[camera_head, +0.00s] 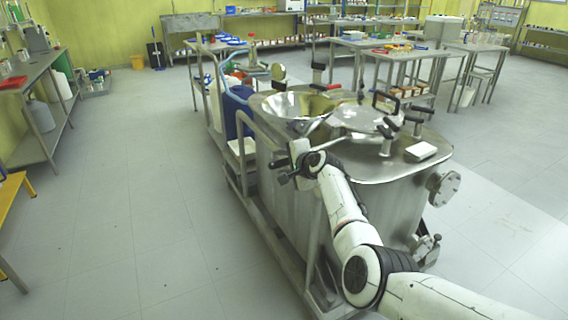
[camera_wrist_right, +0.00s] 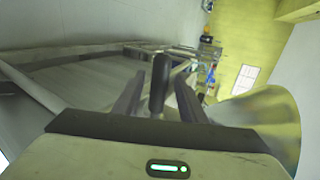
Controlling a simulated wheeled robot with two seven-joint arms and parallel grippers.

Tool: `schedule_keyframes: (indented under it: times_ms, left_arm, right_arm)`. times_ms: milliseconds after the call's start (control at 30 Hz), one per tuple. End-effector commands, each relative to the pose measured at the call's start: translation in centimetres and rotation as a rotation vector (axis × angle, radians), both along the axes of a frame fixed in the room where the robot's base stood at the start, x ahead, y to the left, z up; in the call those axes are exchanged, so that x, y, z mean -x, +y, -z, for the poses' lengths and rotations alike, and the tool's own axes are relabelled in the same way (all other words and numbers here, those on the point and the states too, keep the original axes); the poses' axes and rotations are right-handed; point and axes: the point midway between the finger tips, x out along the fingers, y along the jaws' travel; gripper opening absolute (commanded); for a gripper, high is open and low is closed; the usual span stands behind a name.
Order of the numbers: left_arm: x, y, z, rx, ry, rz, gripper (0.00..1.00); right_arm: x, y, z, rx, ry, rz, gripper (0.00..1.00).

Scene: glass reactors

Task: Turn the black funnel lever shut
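The black funnel lever (camera_wrist_right: 159,82) stands between the two fingers of my right gripper (camera_wrist_right: 158,97) in the right wrist view. The fingers are apart, with a narrow gap on each side of the lever, so the gripper is open around it. In the head view my right gripper (camera_head: 283,170) is at the near left side of the steel reactor, just below the shiny funnel (camera_head: 298,106). The funnel's curved metal side also shows at the right of the wrist view (camera_wrist_right: 262,115). The lever is hard to tell apart from the gripper in the head view. My left gripper is not in view.
The steel reactor vessel (camera_head: 400,190) has a lid with clamps and black handles. A metal rail (camera_head: 243,125) runs along its left side, with a blue drum (camera_head: 237,108) behind. The floor at left is clear.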

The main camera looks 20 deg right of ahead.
Motion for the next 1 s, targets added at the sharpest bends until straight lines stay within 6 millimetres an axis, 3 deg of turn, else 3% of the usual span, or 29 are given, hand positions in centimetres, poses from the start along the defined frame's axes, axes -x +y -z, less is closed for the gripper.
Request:
schedule_keyframes:
  times_ms: [267, 700, 1000]
  left_arm:
    - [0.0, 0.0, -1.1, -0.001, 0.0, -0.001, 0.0]
    - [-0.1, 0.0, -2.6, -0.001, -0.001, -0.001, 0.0]
    - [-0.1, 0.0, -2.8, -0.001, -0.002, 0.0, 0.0]
  right_arm:
    - [1.5, -0.1, -0.9, 0.001, 0.001, 0.0, 0.38]
    - [6.9, -0.7, -3.5, 0.0, 0.0, 0.001, 0.38]
    - [9.0, -0.9, -4.5, -0.001, 0.001, 0.0, 0.38]
